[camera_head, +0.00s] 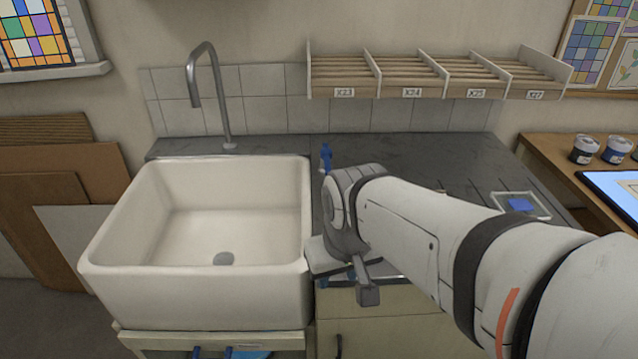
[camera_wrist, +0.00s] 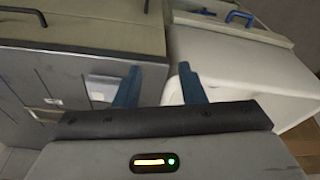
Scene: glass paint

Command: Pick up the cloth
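No thing is clearly a cloth. A flat blue piece (camera_head: 520,204) lies in a shallow white-rimmed tray (camera_head: 546,213) on the counter, right of my arm; it may be the cloth, but I cannot tell. My gripper (camera_wrist: 160,88) shows two blue fingers spread apart with nothing between them in the wrist view. In the head view it is mostly hidden behind my wrist, near the counter's front edge just right of the sink, well left of the tray. A small pale patch (camera_wrist: 108,88) lies on the counter beside one finger in the wrist view.
The empty white sink (camera_head: 195,280) stands left of my gripper, with a tall tap (camera_head: 220,100) behind it. A wooden rack (camera_head: 430,78) hangs above the counter (camera_head: 440,150). Paint jars (camera_head: 616,150) stand on a table at right. Bare counter lies behind my arm.

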